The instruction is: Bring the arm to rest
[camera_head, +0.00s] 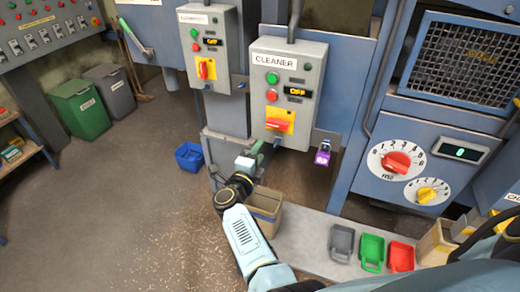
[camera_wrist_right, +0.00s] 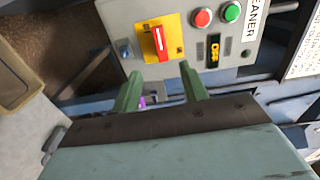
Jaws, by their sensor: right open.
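My right arm reaches forward from the bottom of the head view. Its gripper (camera_head: 266,148) is near the lower edge of the grey CLEANER panel (camera_head: 312,68). In the wrist view, the two green fingers of the right gripper (camera_wrist_right: 160,82) stand apart with nothing between them. They point towards the red switch (camera_wrist_right: 157,42) on its yellow plate, and a small gap seems to separate them from it. The CLEANER display (camera_head: 295,92) reads OFF. My left gripper is not in view.
A tan bin (camera_head: 266,204) stands below the gripper. A purple-tipped fitting (camera_head: 322,157) is right of the panel base. A blue bin (camera_head: 189,156) sits left; floor there is open.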

